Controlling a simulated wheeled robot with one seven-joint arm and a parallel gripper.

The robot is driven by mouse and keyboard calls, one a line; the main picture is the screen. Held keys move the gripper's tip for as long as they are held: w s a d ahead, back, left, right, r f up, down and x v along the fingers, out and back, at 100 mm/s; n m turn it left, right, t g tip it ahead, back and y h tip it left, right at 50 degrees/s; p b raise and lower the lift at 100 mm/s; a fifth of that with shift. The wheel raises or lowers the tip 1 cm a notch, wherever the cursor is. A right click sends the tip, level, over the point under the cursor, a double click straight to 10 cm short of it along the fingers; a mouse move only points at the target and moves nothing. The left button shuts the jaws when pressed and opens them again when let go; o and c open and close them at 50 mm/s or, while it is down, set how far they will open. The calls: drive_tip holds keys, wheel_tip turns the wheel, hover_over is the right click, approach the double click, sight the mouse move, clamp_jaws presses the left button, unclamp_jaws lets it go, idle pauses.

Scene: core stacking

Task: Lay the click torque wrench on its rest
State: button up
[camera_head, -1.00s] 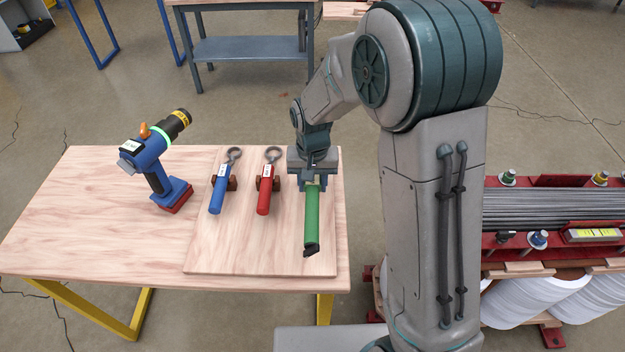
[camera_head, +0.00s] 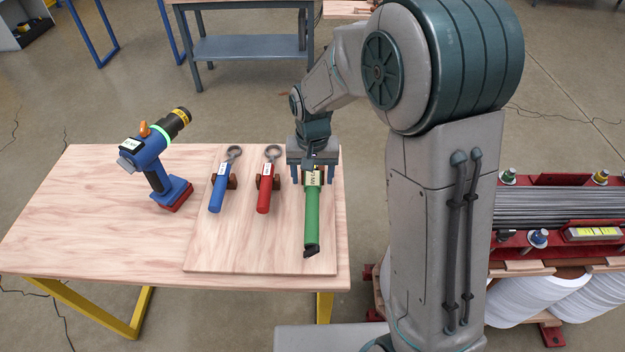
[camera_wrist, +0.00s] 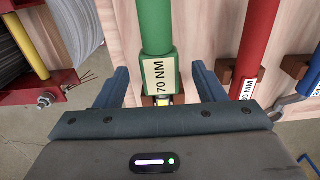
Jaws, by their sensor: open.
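The green torque wrench (camera_head: 312,222), with a "70 NM" label and a black end, lies at the right of the wooden board; it also shows in the wrist view (camera_wrist: 157,28). Its label end is at a brown rest (camera_head: 325,176), mostly hidden by my gripper and the wrench. My gripper (camera_head: 314,181) is over this end with its jaws apart. In the wrist view my gripper (camera_wrist: 159,86) has one finger on each side of the wrench, with gaps between. The wrench's head is hidden under my gripper.
A red wrench (camera_head: 264,193) and a blue wrench (camera_head: 219,192) lie on brown rests to the left. A blue drill (camera_head: 153,165) stands farther left on the table (camera_head: 75,225). The board's front strip (camera_head: 250,258) is clear.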

wheel_tip(320, 180, up, 11)
drive_tip(key=shift+p, duration=0.35)
drive_tip(key=shift+s, duration=0.1)
idle(0.3)
drive_tip(key=s+d+r+t+p, duration=0.1)
drive_tip(key=s+d+r+p, duration=0.1)
drive_tip(key=s+d, duration=0.5)
drive_tip(key=s+d+r+t+p, duration=0.1)
drive_tip(key=s+d+r, duration=0.3)
drive_tip(key=s, duration=0.7)
drive_tip(key=shift+d+r+t+p, duration=0.15)
drive_tip(key=shift+d+t+p, duration=0.15)
drive_tip(key=shift+d+p, duration=0.85)
drive_tip(key=shift+s+d+b, duration=0.1)
drive_tip(key=shift+d+b, duration=0.15)
drive_tip(key=shift+b, duration=0.05)
